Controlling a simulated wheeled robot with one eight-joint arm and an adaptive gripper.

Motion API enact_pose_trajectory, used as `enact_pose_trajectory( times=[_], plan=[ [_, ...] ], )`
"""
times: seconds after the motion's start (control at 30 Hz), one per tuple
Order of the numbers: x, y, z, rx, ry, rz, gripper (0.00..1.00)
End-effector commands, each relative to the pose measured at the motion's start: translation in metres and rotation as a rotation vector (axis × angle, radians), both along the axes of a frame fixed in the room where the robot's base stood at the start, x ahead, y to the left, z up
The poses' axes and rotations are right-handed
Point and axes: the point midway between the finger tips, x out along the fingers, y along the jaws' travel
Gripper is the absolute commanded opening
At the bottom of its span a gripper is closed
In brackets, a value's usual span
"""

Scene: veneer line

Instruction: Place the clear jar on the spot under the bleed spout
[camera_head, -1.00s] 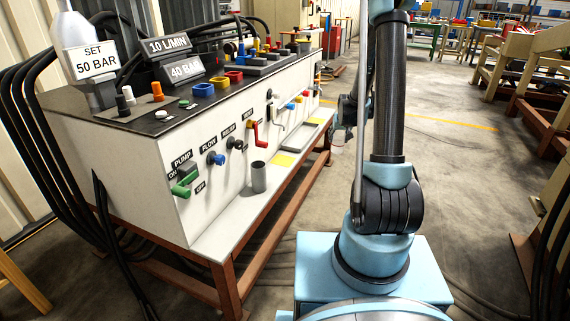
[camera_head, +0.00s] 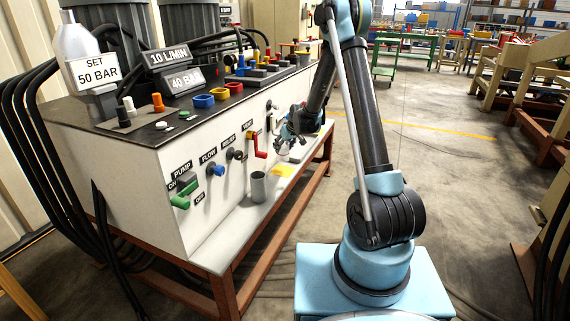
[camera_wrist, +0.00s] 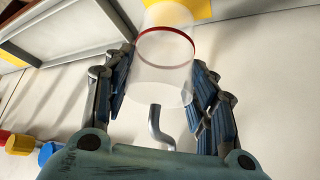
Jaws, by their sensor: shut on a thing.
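The clear jar (camera_wrist: 166,62), with a red ring round it, is between the fingers of my gripper (camera_wrist: 165,85) in the wrist view. My gripper is shut on it. A bent metal spout (camera_wrist: 160,128) shows just below the jar in the wrist picture. A yellow spot (camera_wrist: 195,9) shows behind the jar at the top edge, partly hidden by it. In the head view my gripper (camera_head: 290,132) is at the front panel of the white bench, above the shelf with a yellow spot (camera_head: 284,171). The jar is hard to make out there.
A grey cup (camera_head: 258,187) stands on the shelf left of the yellow spot. A red lever (camera_head: 257,146) and a blue knob (camera_head: 216,170) stick out of the panel. Another yellow patch (camera_wrist: 12,58) is at the wrist view's left.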

Motion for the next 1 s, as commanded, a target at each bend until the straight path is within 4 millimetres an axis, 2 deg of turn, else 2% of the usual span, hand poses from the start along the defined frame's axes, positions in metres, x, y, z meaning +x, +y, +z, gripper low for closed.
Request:
enact_pose_trajectory(
  times=[0.1,0.37,0.67,1.0],
  plan=[
    [0.000,0.000,-0.016,0.000,0.000,-0.001,0.26],
    [0.000,-0.001,-0.030,0.000,0.000,-0.002,0.26],
    [0.001,-0.002,-0.063,0.000,0.000,-0.004,0.26],
    [0.001,-0.003,-0.067,0.000,0.000,-0.004,0.26]
  ],
)
